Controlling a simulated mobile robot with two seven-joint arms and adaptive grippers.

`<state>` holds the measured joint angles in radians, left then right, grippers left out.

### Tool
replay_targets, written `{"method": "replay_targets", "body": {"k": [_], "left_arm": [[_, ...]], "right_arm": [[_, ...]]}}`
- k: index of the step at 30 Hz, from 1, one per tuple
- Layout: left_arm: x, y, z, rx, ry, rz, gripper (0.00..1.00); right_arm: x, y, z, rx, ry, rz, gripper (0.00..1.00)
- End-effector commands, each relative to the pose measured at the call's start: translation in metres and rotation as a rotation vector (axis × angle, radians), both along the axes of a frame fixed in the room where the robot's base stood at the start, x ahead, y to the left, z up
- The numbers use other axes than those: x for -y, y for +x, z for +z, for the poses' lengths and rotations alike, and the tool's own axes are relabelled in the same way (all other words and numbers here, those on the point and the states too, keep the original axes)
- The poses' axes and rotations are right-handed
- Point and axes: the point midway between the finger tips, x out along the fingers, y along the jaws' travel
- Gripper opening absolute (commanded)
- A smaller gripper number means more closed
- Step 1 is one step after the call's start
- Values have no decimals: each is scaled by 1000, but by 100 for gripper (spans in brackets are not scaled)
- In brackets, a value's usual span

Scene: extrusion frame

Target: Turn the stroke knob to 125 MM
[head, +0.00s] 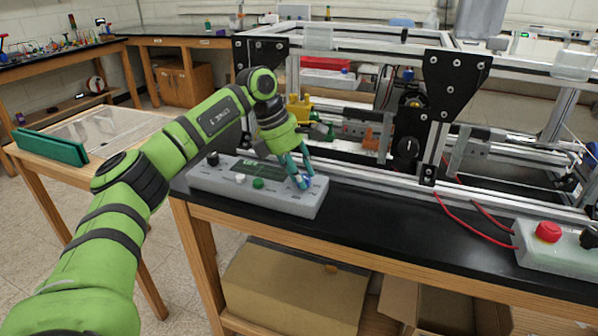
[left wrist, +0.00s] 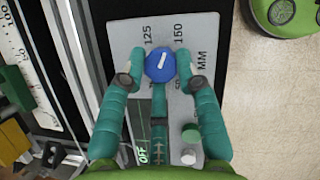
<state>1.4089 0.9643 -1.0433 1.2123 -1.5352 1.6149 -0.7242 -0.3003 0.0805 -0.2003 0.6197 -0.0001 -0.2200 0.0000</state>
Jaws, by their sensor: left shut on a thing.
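The stroke knob (left wrist: 160,65) is round and blue with a white pointer line. The knob (head: 304,183) sits at the right end of the grey control box (head: 262,200) in the head view. My right gripper is in neither view.
The box also carries a green button (head: 258,183), a white button (head: 240,178), a black knob (head: 212,158) and a dark display (head: 257,170). The aluminium extrusion frame (head: 455,75) stands close behind. Another box with a red button (head: 548,232) sits right.

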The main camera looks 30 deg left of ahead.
Motion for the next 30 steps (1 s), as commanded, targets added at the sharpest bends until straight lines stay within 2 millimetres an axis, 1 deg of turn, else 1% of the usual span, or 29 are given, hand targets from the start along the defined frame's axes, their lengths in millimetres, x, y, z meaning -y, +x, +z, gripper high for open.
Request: {"method": "replay_targets", "body": {"k": [21,30], "left_arm": [[5,-1,1,6,-4,630,0],[5,-1,1,6,-4,829,0]], "right_arm": [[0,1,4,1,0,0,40],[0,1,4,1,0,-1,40]]}}
